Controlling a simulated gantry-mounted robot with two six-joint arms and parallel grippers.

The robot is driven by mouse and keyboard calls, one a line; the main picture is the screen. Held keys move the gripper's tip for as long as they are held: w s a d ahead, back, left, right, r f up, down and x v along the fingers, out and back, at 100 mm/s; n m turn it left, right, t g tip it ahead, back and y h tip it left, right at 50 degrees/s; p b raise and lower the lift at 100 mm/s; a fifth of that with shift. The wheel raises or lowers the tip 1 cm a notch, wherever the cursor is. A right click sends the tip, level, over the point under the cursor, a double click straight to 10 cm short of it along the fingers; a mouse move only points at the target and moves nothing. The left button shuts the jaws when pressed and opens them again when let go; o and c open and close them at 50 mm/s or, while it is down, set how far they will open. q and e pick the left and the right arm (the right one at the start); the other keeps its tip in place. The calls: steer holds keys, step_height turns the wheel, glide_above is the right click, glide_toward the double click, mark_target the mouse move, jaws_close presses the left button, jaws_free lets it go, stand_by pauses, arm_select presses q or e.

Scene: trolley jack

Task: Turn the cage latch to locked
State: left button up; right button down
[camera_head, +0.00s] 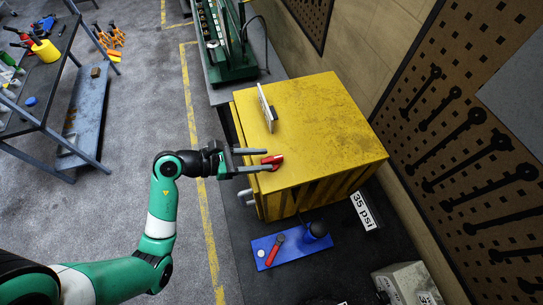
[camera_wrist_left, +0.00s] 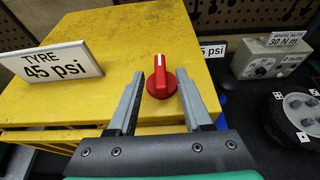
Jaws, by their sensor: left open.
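The cage latch is a red knob (camera_head: 273,161) with a white pointer line, on top of the yellow cage (camera_head: 330,125) near its front left edge. It also shows in the left wrist view (camera_wrist_left: 161,82), with the white line pointing roughly straight up the picture. My left gripper (camera_head: 267,159) is open. In the left wrist view its fingers (camera_wrist_left: 160,74) stand on either side of the knob, with a visible gap on each side. Its height against the knob is hard to tell. My right gripper is in neither view.
A white "TYRE 45 psi" sign (camera_wrist_left: 55,62) stands on the cage top, left of the knob. A blue tray (camera_head: 290,250) with a red-handled tool lies in front of the cage. A grey wheel-nut torque box (camera_wrist_left: 272,55) stands to the right.

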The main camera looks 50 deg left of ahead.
mark_target(269, 160)
arm_select(q)
steer(key=shift+x, duration=1.8)
jaws_close()
